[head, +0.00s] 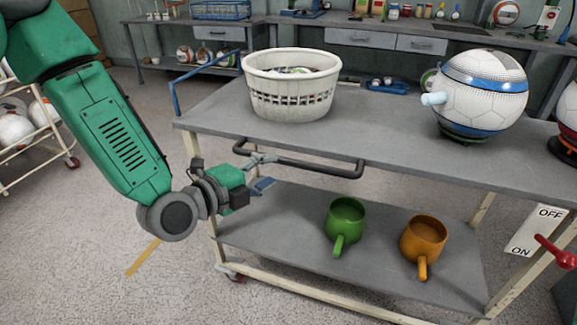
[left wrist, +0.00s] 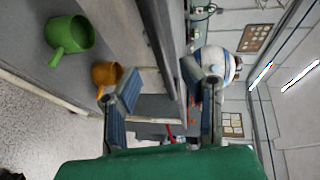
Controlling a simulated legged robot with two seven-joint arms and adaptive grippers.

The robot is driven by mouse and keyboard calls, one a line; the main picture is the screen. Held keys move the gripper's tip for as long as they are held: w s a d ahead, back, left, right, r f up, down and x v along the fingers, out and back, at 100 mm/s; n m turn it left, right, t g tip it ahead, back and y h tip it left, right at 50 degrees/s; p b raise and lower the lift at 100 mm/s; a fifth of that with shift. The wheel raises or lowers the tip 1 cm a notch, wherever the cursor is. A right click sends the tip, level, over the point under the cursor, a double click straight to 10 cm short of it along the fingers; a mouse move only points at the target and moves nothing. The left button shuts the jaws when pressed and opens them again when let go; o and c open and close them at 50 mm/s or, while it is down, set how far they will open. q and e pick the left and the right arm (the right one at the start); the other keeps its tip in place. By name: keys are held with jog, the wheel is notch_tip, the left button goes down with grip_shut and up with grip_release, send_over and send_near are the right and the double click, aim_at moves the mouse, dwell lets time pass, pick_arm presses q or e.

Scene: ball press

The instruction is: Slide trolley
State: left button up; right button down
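The trolley (head: 215,119) is a grey two-shelf cart with cream legs and a dark handle bar (head: 310,169) along its near edge. My left gripper (head: 264,172) is open at the left part of this bar, one finger at bar height and one lower. In the left wrist view, the two open fingers (left wrist: 163,98) are spread, and the dark bar (left wrist: 158,38) runs toward the gap between them. I cannot tell whether they touch it. My right gripper is not in view.
A white basket (head: 290,103) and a ball-shaped machine (head: 480,95) stand on top. Green (head: 346,215) and orange (head: 424,236) mugs stand on the lower shelf. An ON/OFF panel (head: 535,232) with a red lever is at right. Floor is free at left.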

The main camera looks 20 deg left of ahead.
aim_at(286, 164)
pick_arm(q)
jog(key=b+x, duration=0.1)
jog(key=x, duration=0.5)
jog(key=shift+w+d+f, duration=0.15)
jog(key=shift+w, duration=0.15)
grip_shut()
